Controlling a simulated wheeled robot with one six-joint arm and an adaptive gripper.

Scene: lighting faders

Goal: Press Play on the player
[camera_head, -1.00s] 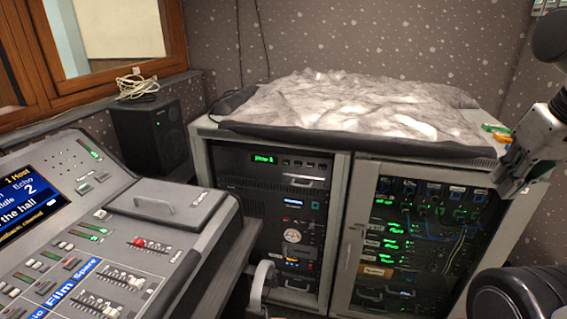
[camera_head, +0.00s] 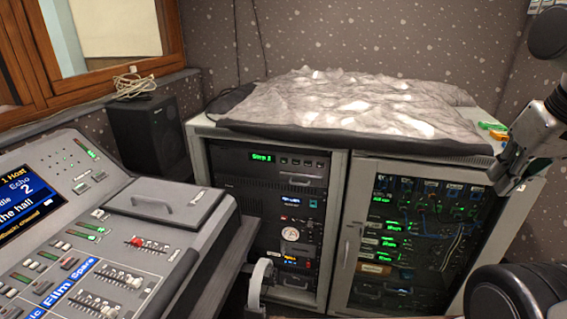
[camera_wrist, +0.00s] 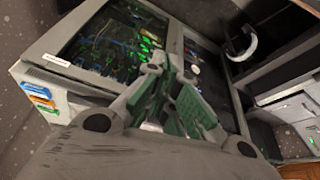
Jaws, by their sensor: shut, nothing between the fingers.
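The player (camera_head: 275,163) is the top unit in the left bay of the grey rack. It has a green display (camera_head: 262,157) that seems to read "Stop 1" and a row of small buttons (camera_head: 302,162) to its right. The button labels are too small to read. My gripper (camera_head: 502,186) is at the right of the head view, in front of the rack's right side and well away from the player. In the wrist view my gripper (camera_wrist: 172,78) is shut and empty, with its green-padded fingers together. The player's buttons cannot be made out there.
A glass door (camera_head: 350,245) covers the rack's right bay. A crumpled grey sheet (camera_head: 350,100) lies on top. The mixing console (camera_head: 110,250) and a black speaker (camera_head: 148,135) stand at left. A pale curved handle-like part (camera_head: 259,285) rises before the left bay. Orange and green items (camera_head: 493,130) lie at the rack's right edge.

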